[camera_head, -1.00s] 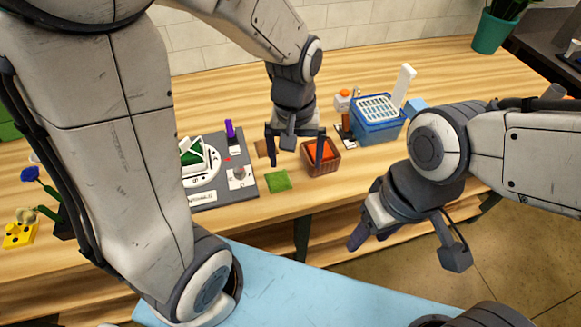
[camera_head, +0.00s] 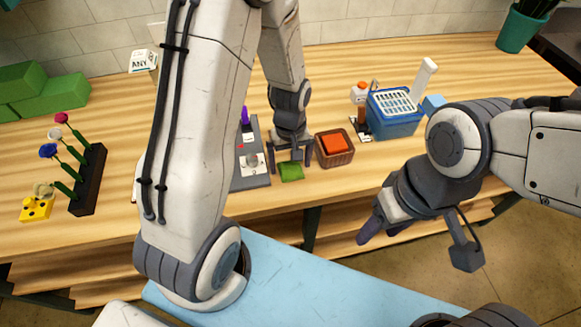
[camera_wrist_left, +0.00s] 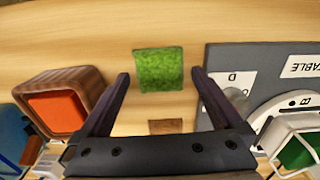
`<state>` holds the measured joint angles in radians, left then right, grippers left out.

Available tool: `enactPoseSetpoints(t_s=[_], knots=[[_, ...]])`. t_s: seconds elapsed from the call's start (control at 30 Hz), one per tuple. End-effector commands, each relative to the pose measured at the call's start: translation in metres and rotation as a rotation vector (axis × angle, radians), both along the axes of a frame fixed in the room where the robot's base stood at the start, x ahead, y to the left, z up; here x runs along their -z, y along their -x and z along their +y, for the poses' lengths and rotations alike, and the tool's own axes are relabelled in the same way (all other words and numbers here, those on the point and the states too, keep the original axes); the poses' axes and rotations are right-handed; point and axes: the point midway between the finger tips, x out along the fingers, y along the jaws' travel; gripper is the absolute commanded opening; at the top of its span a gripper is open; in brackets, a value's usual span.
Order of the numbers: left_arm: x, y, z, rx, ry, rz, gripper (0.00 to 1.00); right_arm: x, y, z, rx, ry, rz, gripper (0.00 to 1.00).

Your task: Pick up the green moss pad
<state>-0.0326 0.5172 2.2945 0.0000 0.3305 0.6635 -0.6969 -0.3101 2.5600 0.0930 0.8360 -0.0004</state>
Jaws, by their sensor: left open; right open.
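The green moss pad (camera_head: 291,172) is a small flat square lying on the wooden table near its front edge. It also shows in the left wrist view (camera_wrist_left: 159,69), in line with the gap between my left fingers and a little beyond their tips. My left gripper (camera_head: 290,160) is open and empty, just above and behind the pad in the head view. The left wrist view shows both its fingertips (camera_wrist_left: 160,76) well apart, with nothing between them. My right gripper (camera_head: 415,245) is open and empty, in front of the table's front edge.
A brown basket (camera_head: 344,156) with an orange block (camera_head: 334,143) stands right of the pad. A grey board (camera_head: 255,175) lies to its left. A blue crate (camera_head: 394,130) stands further right. A black flower rack (camera_head: 88,180) stands at the left. A small brown square (camera_wrist_left: 165,127) lies near my left fingers.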

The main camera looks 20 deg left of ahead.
Motion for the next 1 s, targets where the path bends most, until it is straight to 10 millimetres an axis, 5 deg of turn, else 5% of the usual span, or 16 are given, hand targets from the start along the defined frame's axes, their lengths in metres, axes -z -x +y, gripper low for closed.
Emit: enactPoseSetpoints(t_s=[0.33,0.5,0.53,1.0], knots=[[0.008,0.0,0.0,0.0,0.0,-0.001,0.96,0.0,0.0,0.0,0.0,0.0,0.0,0.55],[0.008,0.0,0.0,0.0,0.0,0.0,0.31,0.0,0.0,0.0,0.0,0.0,0.0,0.55],[0.008,0.0,0.0,0.0,-0.001,-0.001,0.25,0.0,0.0,0.0,0.0,0.0,0.0,0.55],[-0.005,-0.001,0.0,0.0,0.0,-0.005,0.24,0.002,0.0,0.0,0.0,0.0,0.0,0.55]])
